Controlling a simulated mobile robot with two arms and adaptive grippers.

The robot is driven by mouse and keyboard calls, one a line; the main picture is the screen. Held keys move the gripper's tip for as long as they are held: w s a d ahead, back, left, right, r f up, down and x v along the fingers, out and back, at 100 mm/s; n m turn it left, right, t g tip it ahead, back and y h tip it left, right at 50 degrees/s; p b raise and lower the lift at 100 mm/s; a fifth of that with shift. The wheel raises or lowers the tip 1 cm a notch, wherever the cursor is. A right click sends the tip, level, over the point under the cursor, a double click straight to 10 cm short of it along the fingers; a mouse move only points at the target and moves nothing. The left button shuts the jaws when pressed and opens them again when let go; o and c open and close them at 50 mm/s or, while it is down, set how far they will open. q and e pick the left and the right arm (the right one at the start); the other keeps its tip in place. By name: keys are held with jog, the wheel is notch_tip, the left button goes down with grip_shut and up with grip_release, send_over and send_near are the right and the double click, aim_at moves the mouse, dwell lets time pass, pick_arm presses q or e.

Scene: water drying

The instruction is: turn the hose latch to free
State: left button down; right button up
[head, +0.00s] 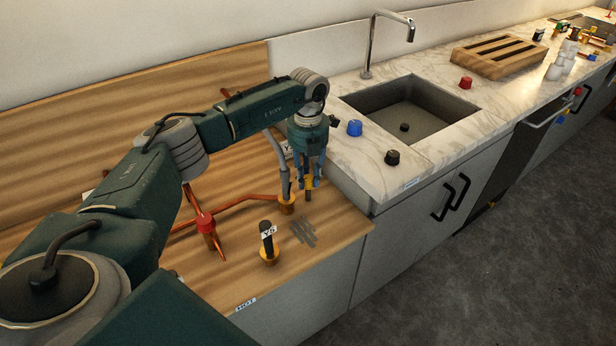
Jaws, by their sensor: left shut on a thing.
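A grey hose (282,165) comes down behind my left gripper into a brass fitting (287,206) on the wooden counter. My left gripper (309,184), with blue fingers, points down just right of this fitting. It is shut on a small part that is mostly hidden between the fingers. A yellowish bit shows there, and a short dark brown end (308,196) sticks out below. This is probably the hose latch, but I cannot tell its angle. My right gripper is not in view.
A copper pipe (245,201) runs left to a red valve (206,223). A black-handled brass fitting (268,242) stands in front, beside grey slots (303,232). To the right are a sink (410,106), a faucet (371,45), a blue knob (354,128) and a black knob (392,157).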

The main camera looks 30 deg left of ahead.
aim_at(308, 178)
pick_arm(q)
jog(key=shift+w+r, duration=0.15)
jog(key=c, duration=1.5)
grip_release()
jog(key=shift+o, duration=0.2)
notch_tip(308, 178, up, 12)
